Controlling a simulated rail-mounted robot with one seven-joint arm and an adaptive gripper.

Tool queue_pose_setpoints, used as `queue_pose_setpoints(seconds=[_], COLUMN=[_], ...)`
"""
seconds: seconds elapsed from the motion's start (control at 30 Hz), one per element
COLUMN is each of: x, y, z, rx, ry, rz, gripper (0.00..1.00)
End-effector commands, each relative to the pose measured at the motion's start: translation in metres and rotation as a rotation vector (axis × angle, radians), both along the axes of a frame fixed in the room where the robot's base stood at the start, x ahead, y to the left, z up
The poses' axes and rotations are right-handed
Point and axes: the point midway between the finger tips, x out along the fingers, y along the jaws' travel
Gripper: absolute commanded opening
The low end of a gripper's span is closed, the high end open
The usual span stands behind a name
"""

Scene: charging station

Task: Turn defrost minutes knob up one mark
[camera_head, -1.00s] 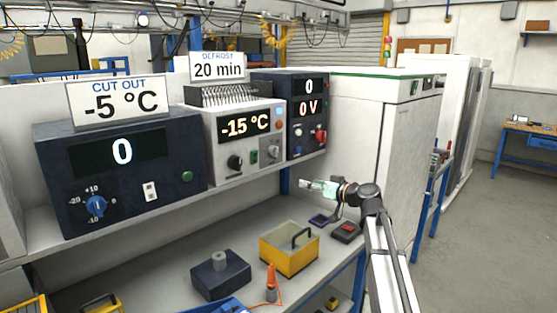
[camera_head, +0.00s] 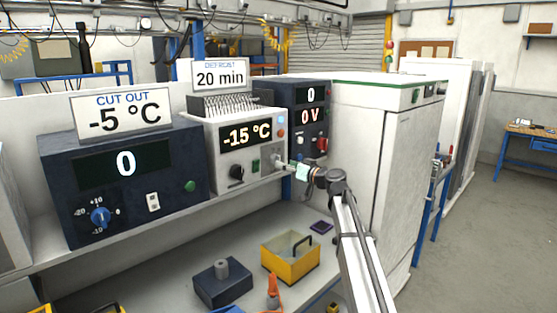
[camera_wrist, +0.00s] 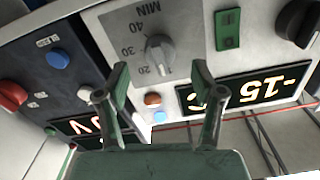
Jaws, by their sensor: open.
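The defrost minutes knob (camera_wrist: 157,48) is a small grey knob on the light-grey panel of the -15 °C unit (camera_head: 225,160). In the wrist view, which is turned over, a MIN scale with 20, 30 and 40 surrounds it. I cannot read its exact pointer mark. A sign (camera_head: 219,75) above the unit reads DEFROST 20 min. My gripper (camera_wrist: 161,72) is open, its two green fingers on either side just short of the knob, with nothing between them. In the head view my gripper (camera_head: 286,164) is at the unit's lower right and partly hides the knob.
A black knob (camera_head: 237,172) and a green switch (camera_wrist: 228,29) are beside the minutes knob. The dark 0 V unit (camera_head: 300,118) with a red knob (camera_wrist: 12,95) stands close on the right. A CUT OUT unit (camera_head: 70,160) is at left. A yellow box (camera_head: 291,265) sits on the lower shelf.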

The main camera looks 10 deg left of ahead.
Motion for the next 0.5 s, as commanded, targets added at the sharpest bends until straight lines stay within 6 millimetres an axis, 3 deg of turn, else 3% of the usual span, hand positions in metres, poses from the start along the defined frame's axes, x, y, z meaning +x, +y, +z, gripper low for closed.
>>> queue_pose_setpoints(seconds=[0.2, 0.5], x=[0.023, 0.031], y=[0.027, 0.037], z=[0.002, 0.000], rx=[0.000, -0.001], ry=[0.000, -0.001], rz=[0.001, 0.000], gripper=[0.68, 0.68])
